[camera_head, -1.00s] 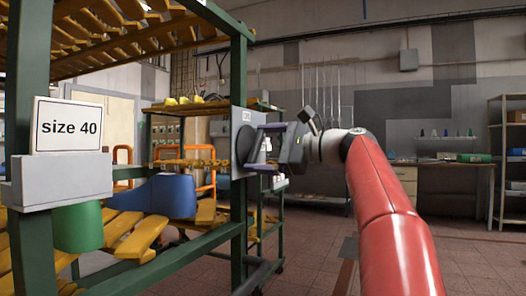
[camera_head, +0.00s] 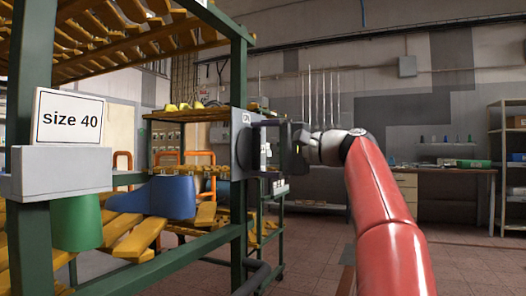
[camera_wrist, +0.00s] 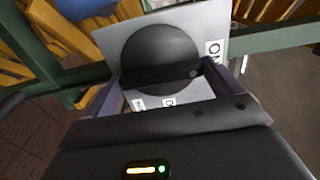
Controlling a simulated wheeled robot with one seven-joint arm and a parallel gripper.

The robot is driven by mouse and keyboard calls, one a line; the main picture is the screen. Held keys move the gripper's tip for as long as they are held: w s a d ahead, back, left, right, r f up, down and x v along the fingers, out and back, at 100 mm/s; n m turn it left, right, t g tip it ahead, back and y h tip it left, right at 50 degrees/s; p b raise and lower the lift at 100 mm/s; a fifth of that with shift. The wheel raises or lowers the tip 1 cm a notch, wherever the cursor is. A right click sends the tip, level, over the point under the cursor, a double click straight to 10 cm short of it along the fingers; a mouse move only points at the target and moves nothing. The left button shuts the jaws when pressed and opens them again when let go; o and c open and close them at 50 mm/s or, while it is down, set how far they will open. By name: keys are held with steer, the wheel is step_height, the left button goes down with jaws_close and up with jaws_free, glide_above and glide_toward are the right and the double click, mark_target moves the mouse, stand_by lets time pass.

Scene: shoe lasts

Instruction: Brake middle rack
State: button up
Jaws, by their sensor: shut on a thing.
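The rack with the "size 40" sign (camera_head: 71,117) has green posts and yellow wooden slats. A grey plate (camera_head: 236,141) with a dark round rotary knob sits on its right post. The wrist view shows the knob (camera_wrist: 160,52) with a dark bar across it, and white labels on the plate, one seeming to read "ON". My gripper (camera_head: 266,150) is at this knob. Its purple fingers (camera_wrist: 168,82) are on both sides of the bar, shut on it. Part of the bar and knob is hidden by my gripper in the head view.
Blue (camera_head: 172,197) and green (camera_head: 76,222) shapes sit on the rack's lower shelf. Another rack with yellow pieces (camera_head: 184,106) stands behind. A workbench (camera_head: 440,167) and grey shelving (camera_head: 507,165) are at the right. The tiled floor between is open.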

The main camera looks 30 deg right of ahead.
steer(key=shift+f, duration=0.1)
stand_by(0.3)
steer(key=o, duration=0.7)
steer(key=v, duration=0.8)
steer(key=shift+b, duration=0.35)
